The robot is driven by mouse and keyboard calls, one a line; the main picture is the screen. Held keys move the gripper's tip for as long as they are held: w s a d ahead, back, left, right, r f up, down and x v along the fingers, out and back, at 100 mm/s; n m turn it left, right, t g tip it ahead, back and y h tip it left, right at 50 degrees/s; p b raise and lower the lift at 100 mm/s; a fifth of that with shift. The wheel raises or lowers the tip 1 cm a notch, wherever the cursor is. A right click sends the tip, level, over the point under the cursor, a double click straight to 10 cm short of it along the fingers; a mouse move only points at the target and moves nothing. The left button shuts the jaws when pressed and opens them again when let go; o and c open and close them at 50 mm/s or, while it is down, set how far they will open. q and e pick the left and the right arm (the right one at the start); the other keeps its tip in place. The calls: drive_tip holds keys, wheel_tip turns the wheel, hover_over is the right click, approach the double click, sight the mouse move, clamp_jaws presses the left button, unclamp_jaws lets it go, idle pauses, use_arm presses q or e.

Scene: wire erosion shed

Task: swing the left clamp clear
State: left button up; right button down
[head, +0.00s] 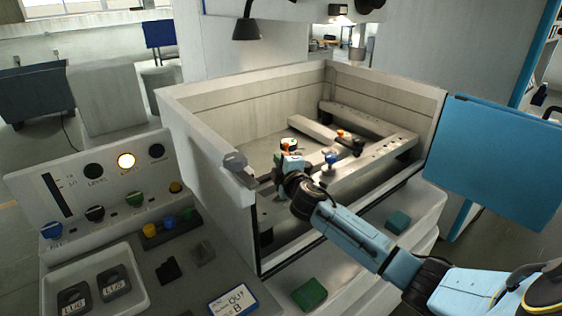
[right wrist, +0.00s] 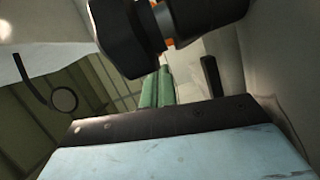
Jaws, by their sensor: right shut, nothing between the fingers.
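The left clamp (head: 289,144), with an orange part and a dark top, shows just behind my right gripper (head: 281,160) inside the open tank (head: 190,131). My gripper and wrist hide its lower part, and I cannot tell whether they touch. A large dark rounded body with orange bits (right wrist: 150,30) fills the top of the right wrist view, very close; I cannot tell for sure that it is the clamp. My right gripper is shut and empty. A second clamp with an orange knob (head: 341,133) and a blue knob (head: 330,157) sit further right on the frame. My left gripper is out of view.
The tank's front is open, with a metal rail (head: 365,164) across it. A control panel (head: 105,185) stands left. A blue panel (head: 495,155) stands right. Green blocks (head: 310,293) lie in front.

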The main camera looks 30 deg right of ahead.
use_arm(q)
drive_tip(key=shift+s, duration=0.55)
use_arm(e)
drive_tip(key=shift+d, duration=0.25)
drive_tip(key=shift+w+d+f+m+g+h+b, duration=0.2)
drive_tip(key=shift+d+m+g+h+b, duration=0.1)
drive_tip(key=shift+d+m+h+b, duration=0.5)
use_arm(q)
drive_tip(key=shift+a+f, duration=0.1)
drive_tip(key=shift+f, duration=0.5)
use_arm(e)
drive_tip(key=shift+a+r, duration=0.1)
use_arm(q)
drive_tip(key=shift+p, duration=0.3)
use_arm(e)
drive_tip(key=a, duration=0.4)
drive_tip(key=shift+s+a+r+p, duration=0.2)
drive_tip(key=shift+a+r+p, duration=0.1)
drive_tip(key=shift+r+p, duration=0.1)
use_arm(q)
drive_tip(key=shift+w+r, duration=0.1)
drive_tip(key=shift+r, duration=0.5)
use_arm(e)
drive_tip(key=v, duration=0.9)
drive_tip(key=shift+s, duration=0.1)
drive_tip(key=shift+f, duration=0.1)
